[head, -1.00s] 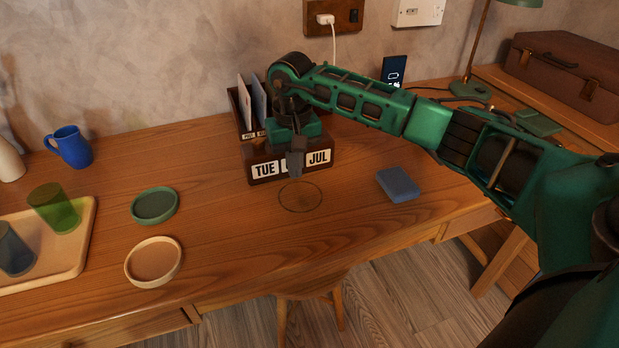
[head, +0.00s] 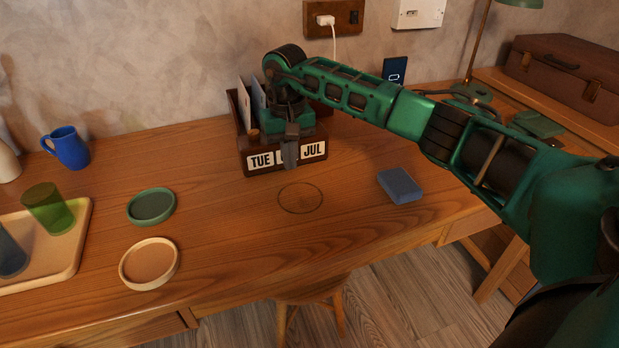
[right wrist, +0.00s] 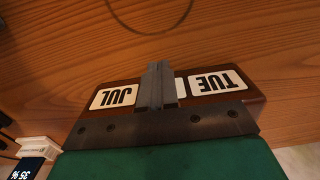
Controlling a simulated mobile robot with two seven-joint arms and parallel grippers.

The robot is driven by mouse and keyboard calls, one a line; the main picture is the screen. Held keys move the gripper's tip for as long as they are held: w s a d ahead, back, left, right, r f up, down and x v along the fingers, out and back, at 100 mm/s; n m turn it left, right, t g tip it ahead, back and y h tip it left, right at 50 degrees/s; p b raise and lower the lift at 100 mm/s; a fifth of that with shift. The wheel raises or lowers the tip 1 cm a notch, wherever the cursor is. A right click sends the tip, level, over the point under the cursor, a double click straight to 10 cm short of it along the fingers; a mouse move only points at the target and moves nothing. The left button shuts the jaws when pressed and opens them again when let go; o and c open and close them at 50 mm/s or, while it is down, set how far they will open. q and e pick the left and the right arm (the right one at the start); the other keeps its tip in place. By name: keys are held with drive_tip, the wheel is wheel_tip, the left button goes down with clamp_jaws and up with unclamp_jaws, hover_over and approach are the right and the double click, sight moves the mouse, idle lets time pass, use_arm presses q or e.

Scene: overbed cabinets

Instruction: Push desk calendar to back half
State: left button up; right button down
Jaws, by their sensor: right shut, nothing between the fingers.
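The desk calendar (head: 315,151) is a dark wooden block with white TUE and JUL cards. It stands upright toward the back of the wooden desk, just in front of a letter holder. It also shows upside down in the right wrist view (right wrist: 250,92). My right gripper (head: 290,163) is shut and empty, pointing down at the calendar's front face. Its fingers (right wrist: 160,84) cover most of the middle card; whether they touch the face I cannot tell. My left gripper is not in view.
A thin ring mark (head: 300,198) lies on the bare desk in front of the calendar. A blue block (head: 400,185) lies to its right. The letter holder (head: 236,106) stands behind. Green (head: 151,206) and cream (head: 149,263) round dishes, a tray (head: 75,262) and a blue mug (head: 67,147) are left.

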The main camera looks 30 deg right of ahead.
drive_tip(key=shift+w+d+b, duration=0.25)
drive_tip(key=shift+w+b, duration=0.25)
drive_tip(key=shift+w, duration=0.6)
drive_tip(key=shift+w+d, duration=0.1)
drive_tip(key=shift+w, duration=0.35)
drive_tip(key=shift+w+d+b, duration=0.15)
drive_tip(key=shift+w+b, duration=0.3)
drive_tip(key=shift+s+r+p, duration=0.1)
drive_tip(key=shift+s+p, duration=0.5)
drive_tip(key=shift+p, duration=0.05)
drive_tip(key=shift+s+a+p, duration=0.2)
drive_tip(key=shift+s, duration=0.25)
drive_tip(key=shift+s+a+p, duration=0.2)
drive_tip(key=shift+s, duration=0.25)
